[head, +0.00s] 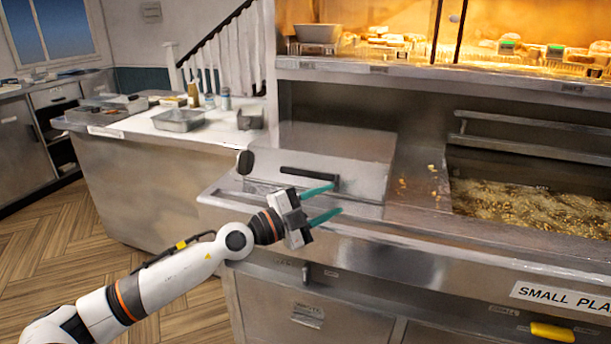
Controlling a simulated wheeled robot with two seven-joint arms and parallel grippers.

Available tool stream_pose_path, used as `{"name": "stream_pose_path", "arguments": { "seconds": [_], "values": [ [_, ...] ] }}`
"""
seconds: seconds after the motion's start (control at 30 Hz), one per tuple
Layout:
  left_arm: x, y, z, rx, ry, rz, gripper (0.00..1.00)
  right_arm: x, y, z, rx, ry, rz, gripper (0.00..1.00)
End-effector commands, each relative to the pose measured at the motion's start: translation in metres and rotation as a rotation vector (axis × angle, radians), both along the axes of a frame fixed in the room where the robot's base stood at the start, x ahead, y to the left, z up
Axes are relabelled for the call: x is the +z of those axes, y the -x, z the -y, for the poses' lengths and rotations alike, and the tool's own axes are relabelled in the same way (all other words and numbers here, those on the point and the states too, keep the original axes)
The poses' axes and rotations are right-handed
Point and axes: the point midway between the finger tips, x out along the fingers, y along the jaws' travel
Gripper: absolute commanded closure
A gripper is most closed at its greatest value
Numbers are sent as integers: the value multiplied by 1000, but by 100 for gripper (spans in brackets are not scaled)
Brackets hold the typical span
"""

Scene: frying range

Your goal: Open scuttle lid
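The scuttle lid (345,152) is a flat steel cover on the range top, left of the fryer. It lies closed, with a black bar handle (309,177) near its front edge. My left gripper (328,202) is over the front of the range, just in front of and beside the handle. Its two teal fingers are spread apart with nothing between them. It seems close to the handle, but I cannot tell whether it touches. My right gripper does not show.
A fryer bay (530,205) with golden bits lies to the right, under a metal rail. A lit warming shelf (450,70) hangs above the range. A side counter (150,130) with a steel tray (179,121) and bottles stands at left. Wooden floor is free at lower left.

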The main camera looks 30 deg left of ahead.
Motion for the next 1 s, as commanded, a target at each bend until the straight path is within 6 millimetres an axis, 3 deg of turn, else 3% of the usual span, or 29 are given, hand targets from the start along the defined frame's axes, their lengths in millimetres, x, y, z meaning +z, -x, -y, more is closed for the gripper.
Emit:
{"name": "stream_pose_path", "arguments": {
  "seconds": [0.1,0.23,0.3,0.4,0.67,0.87,1.0],
  "values": [
    [7,-17,-45,17,-249,-135,60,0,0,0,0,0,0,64],
    [12,-23,-103,127,-408,-292,60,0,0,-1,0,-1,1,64],
    [16,-23,-128,186,-452,-351,60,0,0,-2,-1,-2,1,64],
    [20,-22,-148,240,-480,-398,60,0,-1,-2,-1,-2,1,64],
    [16,-42,-149,251,-478,-412,60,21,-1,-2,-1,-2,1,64],
    [-2,-79,-139,248,-480,-409,60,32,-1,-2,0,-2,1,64],
    [-16,-103,-135,250,-480,-408,60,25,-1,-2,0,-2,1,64]
  ]
}}
